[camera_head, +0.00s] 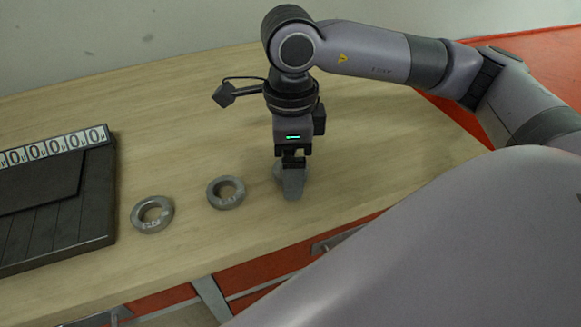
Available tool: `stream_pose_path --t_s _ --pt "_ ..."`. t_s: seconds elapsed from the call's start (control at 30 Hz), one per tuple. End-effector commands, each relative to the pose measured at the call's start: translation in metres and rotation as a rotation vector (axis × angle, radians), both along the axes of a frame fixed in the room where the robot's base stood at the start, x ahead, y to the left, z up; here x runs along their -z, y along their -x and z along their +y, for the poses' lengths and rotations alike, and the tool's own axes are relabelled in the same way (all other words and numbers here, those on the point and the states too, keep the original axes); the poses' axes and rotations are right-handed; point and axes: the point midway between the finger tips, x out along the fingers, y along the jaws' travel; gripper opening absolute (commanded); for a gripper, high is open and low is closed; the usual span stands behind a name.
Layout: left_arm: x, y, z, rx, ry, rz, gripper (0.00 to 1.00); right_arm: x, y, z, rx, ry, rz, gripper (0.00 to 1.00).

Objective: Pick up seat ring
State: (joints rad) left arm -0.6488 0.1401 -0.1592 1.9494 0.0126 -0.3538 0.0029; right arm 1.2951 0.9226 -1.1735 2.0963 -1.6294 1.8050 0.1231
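Two grey seat rings lie flat on the wooden table: one ring (136,221) beside the black case, another ring (213,200) to its right. My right gripper (292,188) points straight down on the table, right of these two rings. A third grey piece (277,171), probably another ring, shows at the left side of its fingers and is mostly hidden by them. I cannot tell whether the fingers are closed on it or just around it. My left gripper is out of view.
A black case (90,215) with a row of white number tiles (55,145) stands at the left. The wooden table (390,150) is clear behind and right of the gripper. Its front edge is close to the rings, with an orange cabinet front (265,270) below.

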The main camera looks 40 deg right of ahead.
Motion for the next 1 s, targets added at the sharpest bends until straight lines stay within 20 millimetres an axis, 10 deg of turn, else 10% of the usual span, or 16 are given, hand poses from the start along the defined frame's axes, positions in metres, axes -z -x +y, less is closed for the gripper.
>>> stream_pose_path --t_s 0.17,0.4,1.0 --pt "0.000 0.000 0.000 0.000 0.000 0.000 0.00 0.001 0.000 0.000 0.000 0.000 0.000 0.91" --pt "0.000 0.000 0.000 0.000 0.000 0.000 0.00 0.000 0.000 0.000 0.000 -0.001 0.000 0.23" --pt "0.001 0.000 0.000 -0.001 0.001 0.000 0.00 -0.034 -0.001 0.000 0.001 -0.003 -0.005 0.23"
